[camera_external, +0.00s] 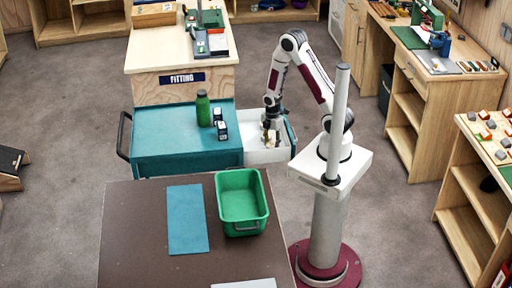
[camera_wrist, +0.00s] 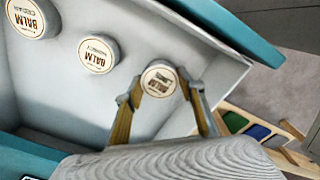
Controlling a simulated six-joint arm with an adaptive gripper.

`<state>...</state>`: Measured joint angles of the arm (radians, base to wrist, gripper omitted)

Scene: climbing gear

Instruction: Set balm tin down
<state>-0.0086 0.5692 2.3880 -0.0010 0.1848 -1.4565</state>
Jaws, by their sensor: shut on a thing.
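In the wrist view, my gripper (camera_wrist: 161,80) is shut on a round balm tin (camera_wrist: 160,86), one finger on each side. The tin has a pale label reading BALM; its smaller word is hard to read. Two similar tins are to its left, a middle balm tin (camera_wrist: 98,55) and a cedar balm tin (camera_wrist: 33,18) at the corner. In the external view, my gripper (camera_external: 270,137) reaches down into the open white drawer (camera_external: 262,157) of the teal cabinet. The tins cannot be made out there, and whether the held tin touches the drawer floor is unclear.
A green bottle (camera_external: 203,109) and small dark-and-white items (camera_external: 221,127) stand on the teal cabinet top (camera_external: 165,138) beside the drawer. A green bin (camera_external: 240,200) and a blue mat (camera_external: 187,220) are on the brown table (camera_external: 135,240) in front. The drawer walls surround my gripper.

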